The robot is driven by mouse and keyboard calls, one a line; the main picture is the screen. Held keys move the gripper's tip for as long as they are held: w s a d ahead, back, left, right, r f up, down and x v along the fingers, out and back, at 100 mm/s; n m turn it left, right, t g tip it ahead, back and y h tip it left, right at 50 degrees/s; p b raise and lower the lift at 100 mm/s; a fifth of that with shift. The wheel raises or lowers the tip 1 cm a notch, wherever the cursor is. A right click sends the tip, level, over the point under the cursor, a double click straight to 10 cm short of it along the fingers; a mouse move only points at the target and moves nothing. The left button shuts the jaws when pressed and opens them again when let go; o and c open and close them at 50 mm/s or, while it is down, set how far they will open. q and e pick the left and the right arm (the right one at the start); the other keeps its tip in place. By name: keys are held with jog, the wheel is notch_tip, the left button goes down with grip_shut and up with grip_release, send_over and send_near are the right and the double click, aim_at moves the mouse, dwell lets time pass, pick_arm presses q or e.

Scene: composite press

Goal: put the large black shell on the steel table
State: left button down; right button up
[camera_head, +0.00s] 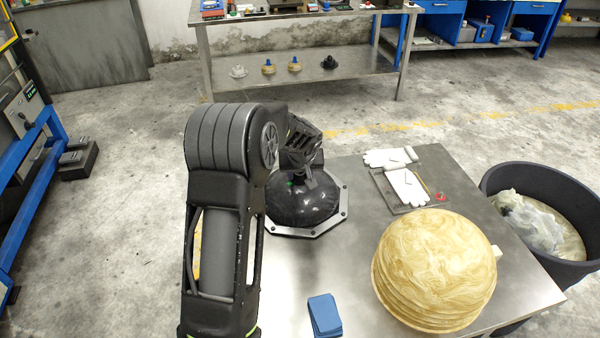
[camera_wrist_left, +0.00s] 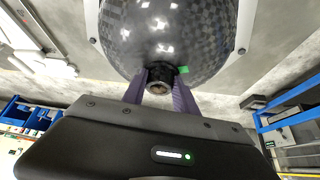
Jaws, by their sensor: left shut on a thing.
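The large black shell (camera_head: 305,202) is a glossy dark dome with a pale, bolted, many-sided flange. It is at the far left part of the steel table (camera_head: 355,240). My left gripper (camera_head: 300,165) is above the dome, shut on the small fitting at its top. In the left wrist view the shell (camera_wrist_left: 170,40) shows a checkered weave and a green mark beside the fitting, with my left gripper's fingers (camera_wrist_left: 160,88) on both sides of it. I cannot tell whether the flange touches the table. My right gripper is not in view.
A tan marbled dome (camera_head: 435,265) stands at the table's front right. A blue block (camera_head: 324,315) lies at the front. White gloves (camera_head: 405,185) lie on a tray behind. A dark bin (camera_head: 575,265) stands at the right. The table's middle is bare.

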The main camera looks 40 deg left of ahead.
pick_arm(q)
jog(key=c, duration=0.9)
grip_release()
jog(key=shift+c, duration=0.2)
jog(key=shift+d+r, duration=0.1)
jog(key=shift+r, duration=0.1)
jog(key=v, duration=1.1)
jog(key=shift+s+r+b, duration=0.2)
jog(key=shift+r+b, duration=0.1)
jog(key=shift+b, duration=0.15)
jog(key=shift+d, duration=0.1)
